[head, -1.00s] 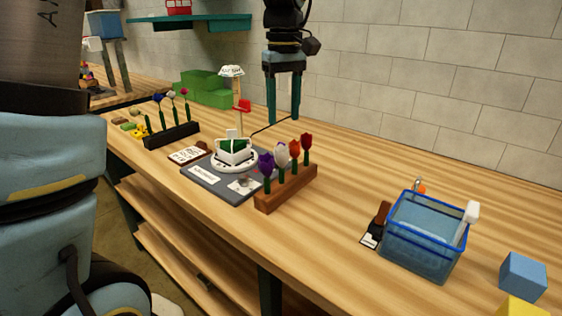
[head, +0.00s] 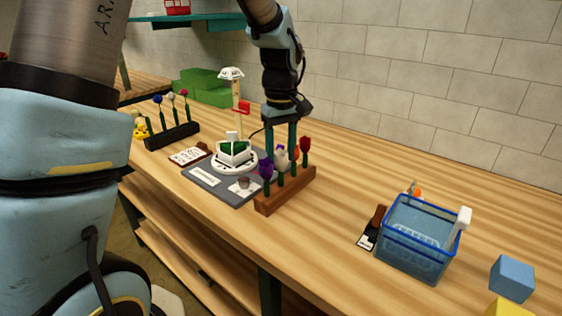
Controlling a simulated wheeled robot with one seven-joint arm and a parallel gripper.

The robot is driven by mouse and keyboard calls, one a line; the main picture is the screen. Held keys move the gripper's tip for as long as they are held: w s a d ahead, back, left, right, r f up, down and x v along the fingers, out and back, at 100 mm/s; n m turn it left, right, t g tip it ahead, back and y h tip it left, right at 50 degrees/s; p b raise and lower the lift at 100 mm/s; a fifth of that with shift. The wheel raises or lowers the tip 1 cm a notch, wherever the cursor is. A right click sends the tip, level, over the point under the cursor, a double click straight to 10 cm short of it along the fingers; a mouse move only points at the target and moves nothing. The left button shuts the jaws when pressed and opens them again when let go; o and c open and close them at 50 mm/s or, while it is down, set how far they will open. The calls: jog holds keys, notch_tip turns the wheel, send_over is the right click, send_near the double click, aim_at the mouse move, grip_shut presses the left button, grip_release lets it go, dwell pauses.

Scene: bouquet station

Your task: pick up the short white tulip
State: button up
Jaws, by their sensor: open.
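The white tulip (head: 281,158) stands upright in the brown wooden rack (head: 286,193), between a purple tulip (head: 266,170) and an orange tulip (head: 294,154), with a red tulip (head: 305,145) at the far end. My gripper (head: 282,146) points straight down at the tulips, its two teal fingers apart and open. The fingers appear behind or around the white tulip's head; I cannot tell which, nor whether they touch it. The tulip heads hide the fingertips in part.
A black rack (head: 172,136) holds several other flowers.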

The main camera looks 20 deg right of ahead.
jog(key=c, duration=0.6)
jog(key=shift+o, duration=0.2)
jog(key=shift+r, duration=0.1)
